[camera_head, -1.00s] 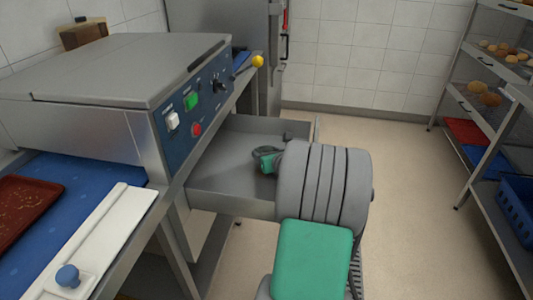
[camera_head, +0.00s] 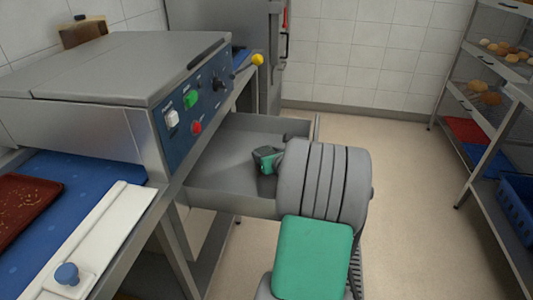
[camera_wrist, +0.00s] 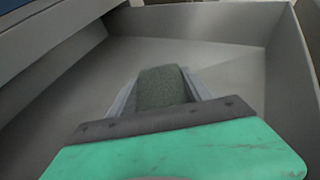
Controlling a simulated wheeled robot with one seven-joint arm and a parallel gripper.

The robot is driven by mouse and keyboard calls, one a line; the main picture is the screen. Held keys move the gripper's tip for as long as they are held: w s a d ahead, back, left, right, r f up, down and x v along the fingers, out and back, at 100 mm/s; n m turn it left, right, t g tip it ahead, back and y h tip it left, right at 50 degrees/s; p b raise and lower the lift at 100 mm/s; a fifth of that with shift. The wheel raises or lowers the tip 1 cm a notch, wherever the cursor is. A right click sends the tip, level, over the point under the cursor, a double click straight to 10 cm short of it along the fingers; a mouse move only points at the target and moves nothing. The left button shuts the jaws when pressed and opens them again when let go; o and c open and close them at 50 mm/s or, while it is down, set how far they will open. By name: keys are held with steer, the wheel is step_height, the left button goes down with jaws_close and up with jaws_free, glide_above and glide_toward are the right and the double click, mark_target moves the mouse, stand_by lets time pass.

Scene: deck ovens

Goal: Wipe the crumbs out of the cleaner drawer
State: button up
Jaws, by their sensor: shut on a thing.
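The cleaner drawer (camera_head: 222,187) is a grey metal tray pulled out below the machine's control panel. In the wrist view its floor (camera_wrist: 225,82) looks bare, and I make out no crumbs on it. My gripper (camera_head: 268,160) is inside the drawer, low over the floor; its green part shows in the head view. In the wrist view my gripper (camera_wrist: 160,98) is shut on a dark grey-green pad (camera_wrist: 160,86), held between the two fingers. Whether the pad touches the floor I cannot tell. My arm hides the drawer's near right part in the head view.
The machine (camera_head: 120,65) with its blue control panel stands over the drawer's left side. A yellow knob (camera_head: 258,60) sticks out above the drawer. A blue belt holds a red tray (camera_head: 25,205) at left. Racks (camera_head: 490,120) stand at right; the floor between is clear.

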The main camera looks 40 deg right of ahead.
mark_target(262, 177)
steer(key=shift+f, duration=0.55)
steer(key=shift+s+a+p, duration=0.9)
steer(key=shift+s+a, duration=0.05)
steer(key=shift+a, duration=0.25)
steer(key=shift+s+a+p, duration=0.9)
steer(key=shift+s+a, duration=0.05)
steer(key=shift+a, duration=0.25)
steer(key=shift+s+a+f+p, duration=0.2)
steer(key=shift+s+a+p, duration=0.15)
steer(key=shift+a, duration=0.15)
steer(key=shift+a+f, duration=0.1)
steer(key=shift+f, duration=0.1)
steer(key=shift+w+d+f, duration=0.15)
steer(key=shift+w+d, duration=0.2)
steer(key=shift+d, duration=0.2)
steer(key=shift+w+d+f, duration=0.1)
steer(key=shift+w+d, duration=0.25)
steer(key=shift+d, duration=0.15)
steer(key=shift+w+d+r, duration=0.15)
steer(key=shift+w+d, duration=0.15)
steer(key=shift+d, duration=0.25)
steer(key=shift+c, duration=0.7)
steer(key=shift+w+d+r+p, duration=0.15)
steer(key=shift+w+d+p, duration=0.15)
steer(key=shift+w+d, duration=0.9)
steer(key=shift+s+d, duration=0.1)
steer(key=shift+s, duration=0.05)
